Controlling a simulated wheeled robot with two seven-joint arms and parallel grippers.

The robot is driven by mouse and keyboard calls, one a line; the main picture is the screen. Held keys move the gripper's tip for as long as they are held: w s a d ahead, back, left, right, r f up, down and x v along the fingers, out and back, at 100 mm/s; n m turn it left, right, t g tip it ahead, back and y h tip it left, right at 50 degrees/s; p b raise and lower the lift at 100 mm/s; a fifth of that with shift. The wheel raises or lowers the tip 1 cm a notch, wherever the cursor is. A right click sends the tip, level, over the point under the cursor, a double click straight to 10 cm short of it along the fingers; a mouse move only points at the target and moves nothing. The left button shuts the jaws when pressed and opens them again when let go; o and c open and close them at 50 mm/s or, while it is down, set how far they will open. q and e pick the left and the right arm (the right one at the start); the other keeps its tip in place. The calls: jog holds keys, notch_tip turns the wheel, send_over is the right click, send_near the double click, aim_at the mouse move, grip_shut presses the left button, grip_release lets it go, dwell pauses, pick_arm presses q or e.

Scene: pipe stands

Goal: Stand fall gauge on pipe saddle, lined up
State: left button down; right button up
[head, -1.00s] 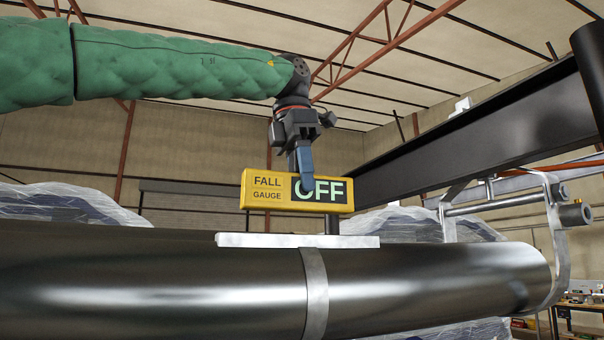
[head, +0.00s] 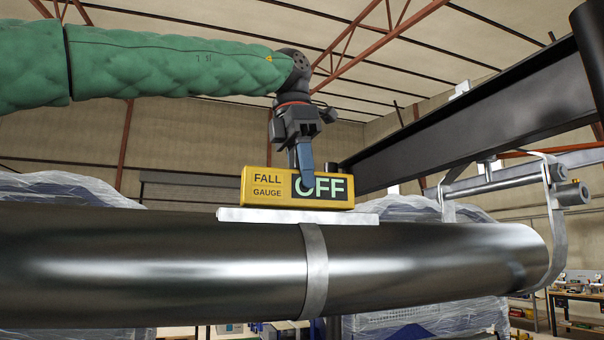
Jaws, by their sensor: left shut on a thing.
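The yellow fall gauge (head: 268,188) is in the middle of the head view, with a dark display that reads OFF in pale green. My left gripper (head: 304,180) comes down from above and is shut on the gauge, covering part of its display. The pipe saddle is a flat pale plate (head: 298,216) on top of the big dark pipe, with a band (head: 316,270) around the pipe below it. The gauge's underside is right at the plate's top, roughly parallel to it. I cannot tell whether they touch. My right gripper is not in view.
The shiny dark pipe (head: 150,262) runs across the whole front. A metal pipe hanger (head: 552,215) holds its right end. A dark steel beam (head: 480,140) runs above at the right. Plastic-wrapped loads (head: 60,188) stand behind, and a workbench (head: 580,296) is at the far right.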

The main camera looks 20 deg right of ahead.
pick_arm(q)
jog(key=shift+f, duration=0.3)
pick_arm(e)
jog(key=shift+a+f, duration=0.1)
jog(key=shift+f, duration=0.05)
pick_arm(q)
jog(key=c, duration=0.9)
grip_release()
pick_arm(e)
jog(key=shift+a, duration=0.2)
pick_arm(q)
jog(key=shift+a+r+b, duration=0.1)
jog(key=shift+r+b, duration=0.3)
jog(key=shift+b, duration=0.05)
notch_tip(320, 180, up, 2)
jog(key=shift+a+r+b, duration=0.15)
jog(key=shift+r+b, duration=0.1)
jog(key=shift+b, duration=0.2)
jog(key=r, duration=0.3)
jog(key=shift+a+r+b, duration=0.1)
jog(key=shift+a+b, duration=0.1)
jog(key=shift+b, duration=0.15)
jog(key=shift+a+r, duration=0.2)
jog(key=shift+r, duration=0.4)
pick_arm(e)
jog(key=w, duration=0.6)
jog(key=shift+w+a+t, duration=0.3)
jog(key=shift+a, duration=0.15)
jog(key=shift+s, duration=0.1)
